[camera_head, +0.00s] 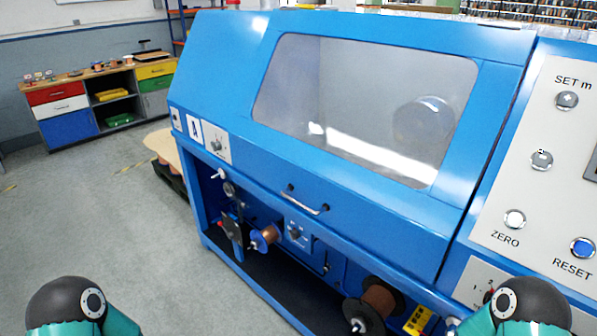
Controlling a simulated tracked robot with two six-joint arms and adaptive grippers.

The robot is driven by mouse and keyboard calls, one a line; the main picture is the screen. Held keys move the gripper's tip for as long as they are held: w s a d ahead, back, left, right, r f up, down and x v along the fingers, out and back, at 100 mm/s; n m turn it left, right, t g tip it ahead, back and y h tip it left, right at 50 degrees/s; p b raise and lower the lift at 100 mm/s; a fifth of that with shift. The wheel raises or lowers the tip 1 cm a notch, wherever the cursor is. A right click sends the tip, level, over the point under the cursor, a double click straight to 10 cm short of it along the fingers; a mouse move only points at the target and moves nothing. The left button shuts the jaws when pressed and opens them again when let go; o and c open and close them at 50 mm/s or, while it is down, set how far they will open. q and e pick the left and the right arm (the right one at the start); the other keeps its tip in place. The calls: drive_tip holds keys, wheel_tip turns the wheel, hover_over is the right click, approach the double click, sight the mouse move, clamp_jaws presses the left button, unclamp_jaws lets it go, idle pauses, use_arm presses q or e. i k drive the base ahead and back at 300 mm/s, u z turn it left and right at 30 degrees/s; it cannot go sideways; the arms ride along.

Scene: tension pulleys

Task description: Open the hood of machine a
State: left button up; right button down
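Machine a is a large blue machine, marked with an "A" label (194,130) on its left front. Its hood (230,75) is down, with a large clear window (350,110) in the sloped front. Parts of my two arms show at the bottom left and bottom right corners. Neither gripper shows in the view, and nothing of mine touches the handle.
Below the hood is an open bay with copper spools (378,300) and pulleys. A control panel (540,160) with several buttons stands at the right. A workbench with coloured drawers (70,124) is at the back left. The grey floor (90,220) at the left is clear.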

sight(413, 229)
drive_tip(key=u, duration=0.2)
drive_tip(key=i, duration=0.55)
drive_tip(key=z, duration=1.2)
drive_tip(key=k, duration=1.3)
drive_tip(key=u, duration=0.7)
drive_tip(key=i, duration=1)
drive_tip(key=u, duration=0.05)
